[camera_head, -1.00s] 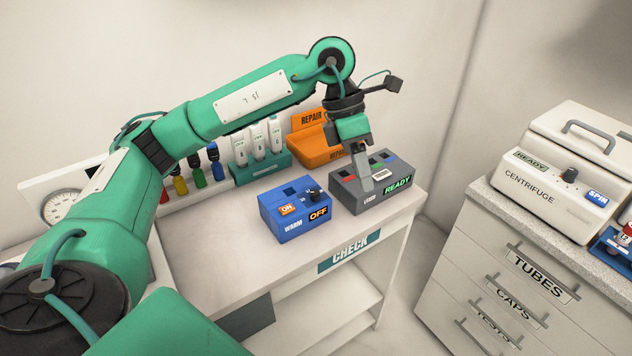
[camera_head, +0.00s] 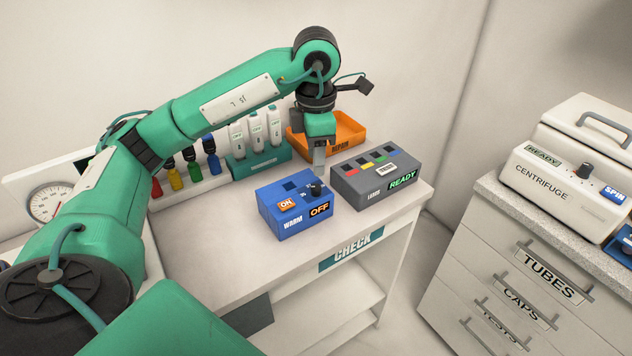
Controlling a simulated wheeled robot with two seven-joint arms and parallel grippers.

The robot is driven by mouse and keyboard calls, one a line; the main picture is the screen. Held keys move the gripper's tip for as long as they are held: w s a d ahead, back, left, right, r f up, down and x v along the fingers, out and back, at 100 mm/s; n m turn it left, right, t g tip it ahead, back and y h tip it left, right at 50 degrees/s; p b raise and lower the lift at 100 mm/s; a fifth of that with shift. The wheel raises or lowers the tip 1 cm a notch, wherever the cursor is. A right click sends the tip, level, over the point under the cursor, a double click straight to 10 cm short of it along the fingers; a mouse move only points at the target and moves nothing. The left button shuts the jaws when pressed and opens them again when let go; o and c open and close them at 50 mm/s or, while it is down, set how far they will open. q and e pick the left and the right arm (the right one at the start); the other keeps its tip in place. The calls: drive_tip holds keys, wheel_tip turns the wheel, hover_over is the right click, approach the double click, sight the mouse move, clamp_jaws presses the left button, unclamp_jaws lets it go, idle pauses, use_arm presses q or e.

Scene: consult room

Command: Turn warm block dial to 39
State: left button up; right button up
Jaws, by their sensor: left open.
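The blue warm block (camera_head: 290,222) sits on the white table, with a WARM label, an orange ON button (camera_head: 287,205) and a display reading OFF (camera_head: 320,210). Its black dial (camera_head: 316,190) is on the top at the right rear. My left gripper (camera_head: 319,160) points down just above and behind the dial, apart from it as far as I can tell. It is open and holds nothing visible; the gap between its fingers is hard to see. My right gripper is not in view.
A grey block reading READY (camera_head: 378,188) stands close to the right of the warm block. Behind are an orange repair tray (camera_head: 350,132) and a teal rack (camera_head: 258,165) of white devices. A centrifuge (camera_head: 570,185) stands on drawers at right. The table front is clear.

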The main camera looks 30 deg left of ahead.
sight(316, 186)
use_arm(q)
drive_tip(key=shift+f, duration=3.6)
drive_tip(key=shift+c, duration=0.2)
clamp_jaws()
